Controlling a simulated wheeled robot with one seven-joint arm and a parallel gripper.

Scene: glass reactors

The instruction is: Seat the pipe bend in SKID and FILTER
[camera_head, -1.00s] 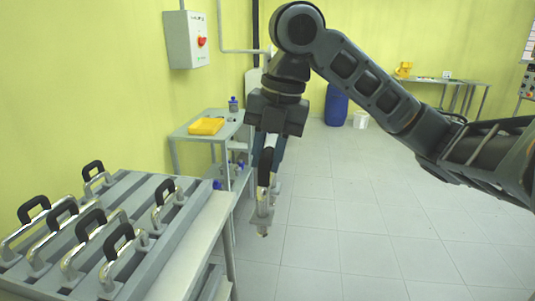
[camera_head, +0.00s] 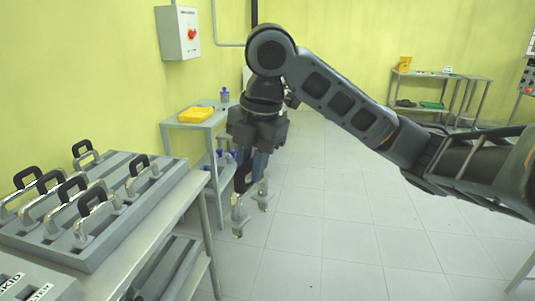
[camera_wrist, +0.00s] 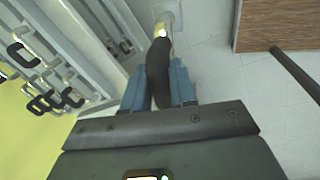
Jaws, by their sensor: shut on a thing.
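The pipe bend has a black grip (camera_head: 243,178) and metal legs (camera_head: 239,217) that hang downward, in the head view. My gripper (camera_head: 251,166) is shut on the black grip and holds the bend in the air, right of the bench and over the floor. In the wrist view, the black grip (camera_wrist: 158,72) lies between the blue fingers of my gripper (camera_wrist: 158,92), with one metal leg beyond it. A grey block with SKID (camera_head: 10,281) and FILTER (camera_head: 41,291) labels is partly in view at the bottom left of the head view. Its sockets are not visible.
A grey slotted rack (camera_head: 120,222) with several similar black-gripped bends stands on the bench (camera_head: 180,215).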

